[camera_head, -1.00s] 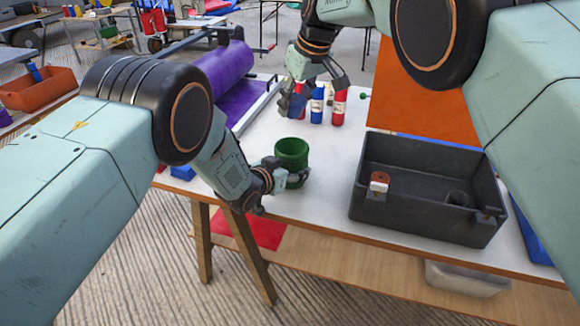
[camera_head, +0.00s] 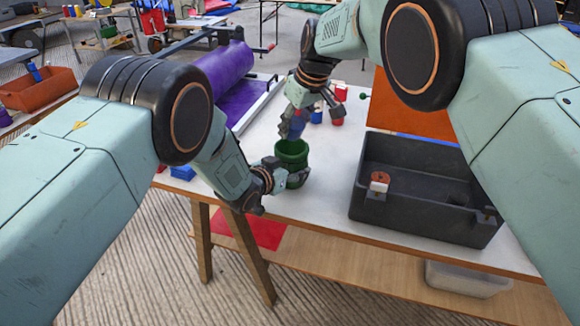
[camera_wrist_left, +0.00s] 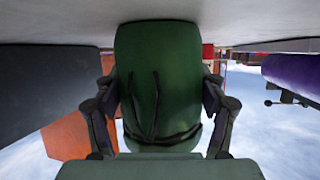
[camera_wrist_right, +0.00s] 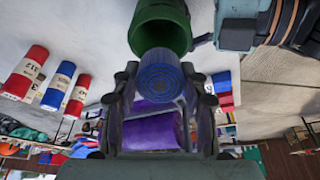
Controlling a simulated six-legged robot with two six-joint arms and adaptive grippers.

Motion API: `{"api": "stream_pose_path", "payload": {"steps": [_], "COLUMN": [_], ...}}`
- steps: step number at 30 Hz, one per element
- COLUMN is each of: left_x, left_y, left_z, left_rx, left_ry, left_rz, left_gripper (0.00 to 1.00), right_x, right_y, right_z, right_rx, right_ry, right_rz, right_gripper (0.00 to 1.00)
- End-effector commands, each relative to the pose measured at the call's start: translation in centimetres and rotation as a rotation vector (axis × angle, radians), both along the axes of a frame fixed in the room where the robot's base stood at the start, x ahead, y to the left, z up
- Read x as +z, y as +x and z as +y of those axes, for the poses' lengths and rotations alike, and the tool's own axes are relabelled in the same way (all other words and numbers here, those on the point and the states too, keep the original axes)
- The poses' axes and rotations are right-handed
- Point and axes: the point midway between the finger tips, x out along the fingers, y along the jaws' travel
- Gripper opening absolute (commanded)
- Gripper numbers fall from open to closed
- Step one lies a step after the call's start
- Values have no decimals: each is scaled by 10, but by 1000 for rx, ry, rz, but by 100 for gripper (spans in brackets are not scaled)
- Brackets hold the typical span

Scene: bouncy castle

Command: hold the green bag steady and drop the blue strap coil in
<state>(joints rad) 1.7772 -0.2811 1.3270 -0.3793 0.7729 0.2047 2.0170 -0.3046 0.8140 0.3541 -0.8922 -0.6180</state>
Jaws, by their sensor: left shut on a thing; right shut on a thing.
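The green bag (camera_head: 291,154) stands upright on the white table with its mouth open at the top. My left gripper (camera_head: 284,178) is shut on the bag's side; the bag fills the space between the fingers in the left wrist view (camera_wrist_left: 157,90). My right gripper (camera_head: 296,128) is shut on the blue strap coil (camera_wrist_right: 159,76) and holds it just above the bag's mouth. In the right wrist view the coil's spiral end shows between the fingers, and the green bag (camera_wrist_right: 160,28) is right beyond it. The head view shows the coil (camera_head: 297,124) partly hidden by the fingers.
A dark grey crate (camera_head: 370,205) stands on the table to the right, with a red-and-white item (camera_head: 379,181) in it. Red and blue cylinders (camera_wrist_right: 58,85) stand behind the bag. A purple roll (camera_head: 222,72) lies at the back left.

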Motion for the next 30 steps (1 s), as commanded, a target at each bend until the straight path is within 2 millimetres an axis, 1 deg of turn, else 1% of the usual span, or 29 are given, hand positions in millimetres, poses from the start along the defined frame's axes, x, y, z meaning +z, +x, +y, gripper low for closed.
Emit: {"api": "stream_pose_path", "payload": {"steps": [3, 8, 18, 19, 27, 30], "left_x": [0, 0, 0, 0, 0, 0], "left_y": [0, 0, 0, 0, 0, 0], "left_z": [0, 0, 0, 0, 0, 0], "left_rx": [0, 0, 0, 0, 0, 0], "left_ry": [0, 0, 0, 0, 0, 0], "left_rz": [0, 0, 0, 0, 0, 0], "left_gripper": [27, 27, 27, 27, 27, 27], "right_x": [-8, -16, -18, -18, -18, -18], "right_y": [0, 0, 0, 0, 0, 0], "right_z": [0, 0, 0, 0, 0, 0], "right_rx": [0, 1, 1, 1, 1, 1], "right_ry": [0, 0, 0, 0, 0, 0], "right_rz": [1, 0, 0, 0, 0, 0], "right_gripper": [11, 11, 11, 46, 69, 70]}}
